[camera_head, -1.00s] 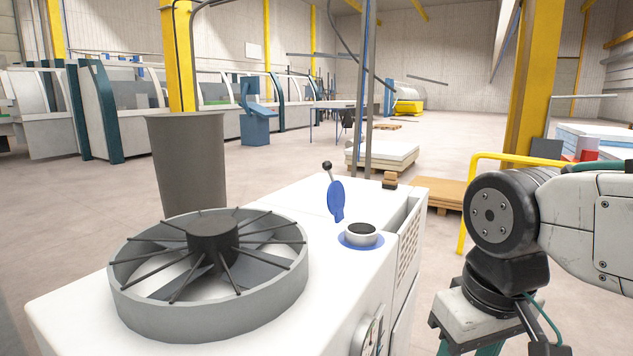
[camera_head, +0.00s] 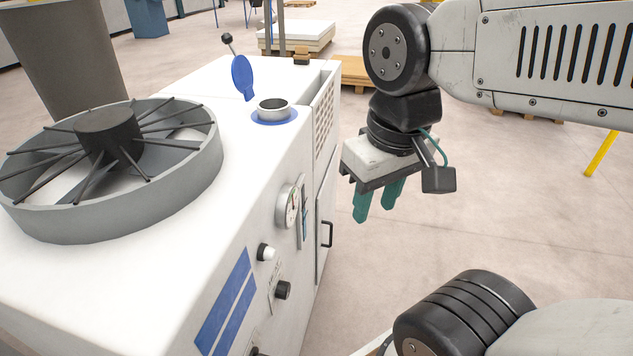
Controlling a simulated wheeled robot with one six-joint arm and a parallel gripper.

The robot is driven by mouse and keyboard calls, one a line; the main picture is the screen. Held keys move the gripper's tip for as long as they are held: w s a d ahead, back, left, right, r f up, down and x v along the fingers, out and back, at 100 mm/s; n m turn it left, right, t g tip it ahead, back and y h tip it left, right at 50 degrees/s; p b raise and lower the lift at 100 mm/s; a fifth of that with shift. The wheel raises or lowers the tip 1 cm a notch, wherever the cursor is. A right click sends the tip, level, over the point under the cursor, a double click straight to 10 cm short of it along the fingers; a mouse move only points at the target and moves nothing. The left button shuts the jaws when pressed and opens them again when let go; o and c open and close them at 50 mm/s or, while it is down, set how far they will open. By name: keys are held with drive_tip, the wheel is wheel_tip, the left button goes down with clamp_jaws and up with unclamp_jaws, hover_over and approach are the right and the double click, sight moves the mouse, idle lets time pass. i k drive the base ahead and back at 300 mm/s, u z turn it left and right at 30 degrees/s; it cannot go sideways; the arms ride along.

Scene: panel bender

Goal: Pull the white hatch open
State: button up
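The white hatch (camera_head: 328,203) is on the right-hand side of the white machine (camera_head: 190,205), below a perforated panel, and is seen at a steep angle. It looks shut. A small black bar handle (camera_head: 328,234) is on it. My gripper (camera_head: 375,213) hangs to the right of the hatch with its two teal fingers pointing down. The fingers have a gap between them and hold nothing. The gripper is apart from the handle.
Wooden pallets (camera_head: 357,73) lie behind. The floor right of the machine is clear.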

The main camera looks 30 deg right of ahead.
sight(326, 199)
drive_tip(key=k, duration=0.5)
drive_tip(key=z, duration=0.8)
drive_tip(key=i, duration=1.1)
